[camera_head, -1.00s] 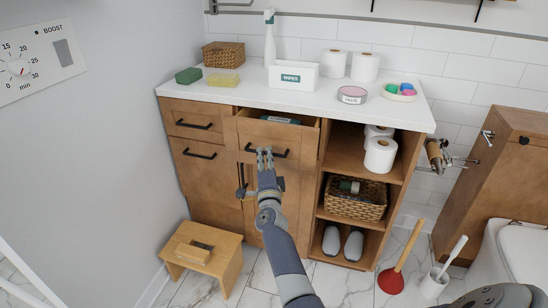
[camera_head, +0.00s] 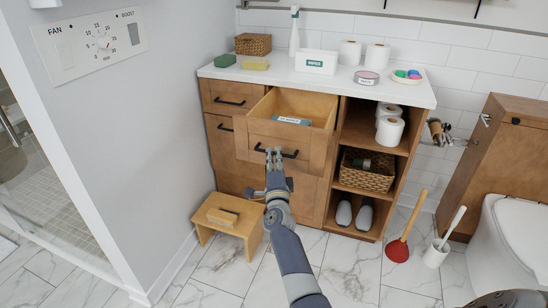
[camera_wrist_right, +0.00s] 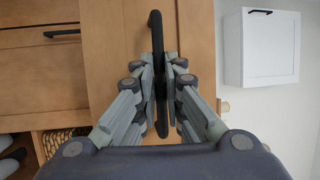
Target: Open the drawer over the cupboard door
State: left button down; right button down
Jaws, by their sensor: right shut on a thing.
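The middle wooden drawer (camera_head: 252,140) of the vanity is pulled well out in the head view. A small teal and white packet (camera_head: 291,120) lies inside. My right gripper (camera_head: 274,158) is at the drawer's front, shut on its black bar handle (camera_head: 291,154). In the right wrist view the fingers (camera_wrist_right: 160,85) close around the handle (camera_wrist_right: 154,30) from both sides. The cupboard front below (camera_head: 308,195) is partly hidden by the drawer and my arm. The left drawer (camera_head: 232,91) is shut. My left gripper is not in view.
A wooden step stool (camera_head: 230,228) stands on the floor left of my arm. Open shelves with a wicker basket (camera_head: 366,178) are right of the drawer. A plunger (camera_head: 398,250) and a toilet (camera_head: 510,235) stand further right.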

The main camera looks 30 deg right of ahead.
jog(key=shift+s+a, duration=0.1)
dwell(0.3)
jog(key=c, duration=1.7)
grip_release()
jog(key=v, duration=0.8)
jog(key=shift+f, duration=0.1)
jog(key=shift+f, duration=0.1)
